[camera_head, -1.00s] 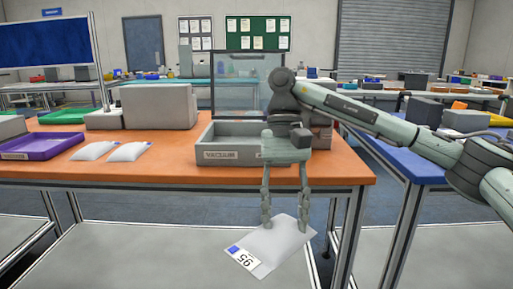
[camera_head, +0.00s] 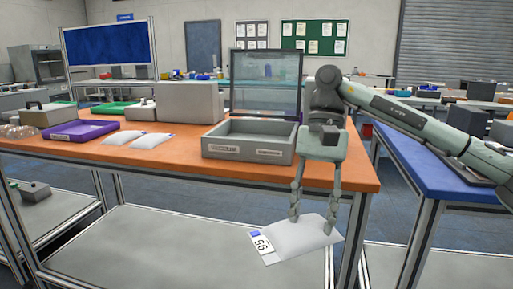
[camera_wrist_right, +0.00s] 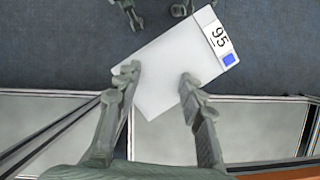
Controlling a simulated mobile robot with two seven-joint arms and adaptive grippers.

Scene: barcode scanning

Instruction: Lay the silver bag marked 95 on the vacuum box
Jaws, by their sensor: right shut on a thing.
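The silver bag marked 95 (camera_head: 290,240) hangs from my right gripper (camera_head: 312,216), in front of the orange table and below its top. The gripper is shut on the bag's edge. In the right wrist view the bag (camera_wrist_right: 172,68) lies across the fingers of my right gripper (camera_wrist_right: 158,85), its 95 label at the upper right. The vacuum box (camera_head: 240,152) is a grey open tray with a raised clear lid on the orange table, up and left of the gripper. Its label is too small to read clearly now. My left gripper does not show in the head view.
Two more silver bags (camera_head: 150,140) lie on the orange table (camera_head: 190,172), left of the box. A purple tray (camera_head: 80,131) and a grey block (camera_head: 190,102) stand farther left and behind. A blue table (camera_head: 435,165) is at right.

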